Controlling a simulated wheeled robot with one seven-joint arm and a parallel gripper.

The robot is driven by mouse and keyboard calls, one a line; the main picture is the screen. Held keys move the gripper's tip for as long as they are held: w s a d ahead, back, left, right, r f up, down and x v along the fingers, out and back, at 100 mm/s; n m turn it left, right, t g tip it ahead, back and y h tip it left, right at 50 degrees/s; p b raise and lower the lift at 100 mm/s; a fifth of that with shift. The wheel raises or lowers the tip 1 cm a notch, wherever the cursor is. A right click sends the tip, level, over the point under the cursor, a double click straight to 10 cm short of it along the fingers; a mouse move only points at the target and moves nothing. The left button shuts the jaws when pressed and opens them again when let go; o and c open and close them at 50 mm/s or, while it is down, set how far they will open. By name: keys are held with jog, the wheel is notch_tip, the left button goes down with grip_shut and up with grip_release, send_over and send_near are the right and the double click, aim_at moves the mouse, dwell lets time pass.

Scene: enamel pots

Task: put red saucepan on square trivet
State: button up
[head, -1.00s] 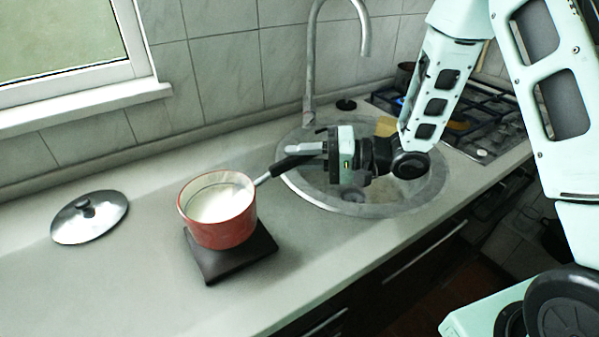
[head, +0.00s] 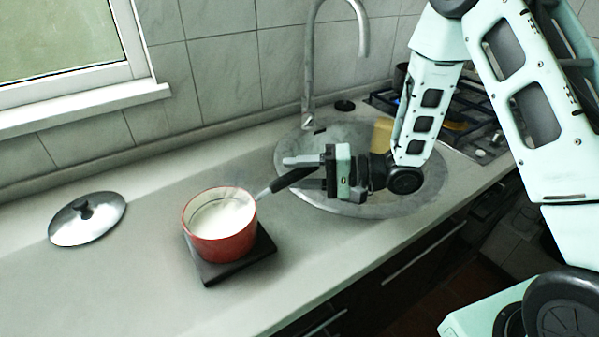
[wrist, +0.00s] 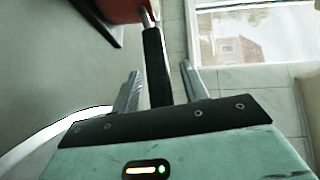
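The red saucepan (head: 222,240), with white contents, sits upright on the dark square trivet (head: 262,256) in the head view. The trivet shows past the pan at the front and right. The pan's black handle (head: 291,180) points up and right toward my gripper (head: 290,173). My gripper is open, with a finger on each side of the handle. In the wrist view the handle (wrist: 155,70) runs between the two spread fingers of my gripper (wrist: 160,72), with gaps on both sides. A bit of the red pan (wrist: 125,8) and a trivet corner (wrist: 98,22) show at the top.
A steel lid (head: 86,220) lies on the counter (head: 130,290) at the left. A round sink (head: 425,190) with a tall tap (head: 309,75) is behind and below my gripper. A gas hob (head: 480,125) is at the right.

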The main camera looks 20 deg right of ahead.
jog(key=v, duration=1.2)
jog(key=shift+b, duration=0.45)
jog(key=shift+r, duration=0.1)
